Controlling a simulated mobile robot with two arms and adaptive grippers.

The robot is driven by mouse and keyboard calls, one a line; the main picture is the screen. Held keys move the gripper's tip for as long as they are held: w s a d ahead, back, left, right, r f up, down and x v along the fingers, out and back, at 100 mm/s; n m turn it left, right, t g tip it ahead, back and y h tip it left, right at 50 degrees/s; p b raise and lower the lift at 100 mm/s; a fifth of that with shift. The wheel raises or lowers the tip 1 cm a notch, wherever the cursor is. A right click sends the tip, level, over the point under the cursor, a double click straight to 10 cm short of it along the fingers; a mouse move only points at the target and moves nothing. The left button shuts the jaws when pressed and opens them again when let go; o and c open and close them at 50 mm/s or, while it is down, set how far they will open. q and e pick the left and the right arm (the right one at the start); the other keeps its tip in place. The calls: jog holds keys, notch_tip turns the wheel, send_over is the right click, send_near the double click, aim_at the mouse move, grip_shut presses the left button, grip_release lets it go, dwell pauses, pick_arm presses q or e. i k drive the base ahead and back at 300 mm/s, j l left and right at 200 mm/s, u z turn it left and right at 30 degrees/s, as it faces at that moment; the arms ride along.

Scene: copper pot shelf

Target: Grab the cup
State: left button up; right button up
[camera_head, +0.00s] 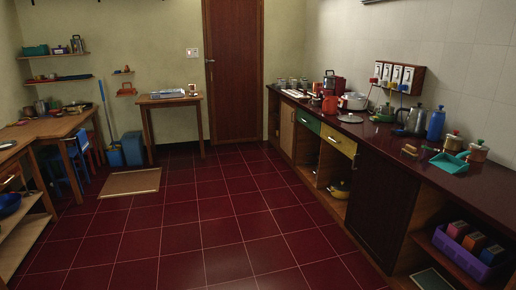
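A red-orange cup (330,105) stands on the long dark counter (440,180) along the right wall. It is small in the view, and its handle is hard to make out. A white pot (354,101) stands just to its right, and a red appliance (334,83) is behind it. Neither of my grippers is in view.
The dark red tiled floor (215,225) is clear in the middle. A mat (131,183) lies at the left. A small wooden table (171,100) stands by the door. A kettle (415,119), a blue bottle (436,123) and a teal dustpan (450,163) are on the counter.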

aim_at(315, 102)
jog(key=i, duration=5.9)
jog(key=i+j+z, duration=0.15)
jog(key=i+z, duration=0.25)
jog(key=i, duration=0.2)
jog(key=i+j+z, duration=0.3)
jog(key=i+z, duration=0.15)
jog(key=i+j+z, duration=0.4)
jog(key=i+j, duration=0.15)
jog(key=i, duration=0.05)
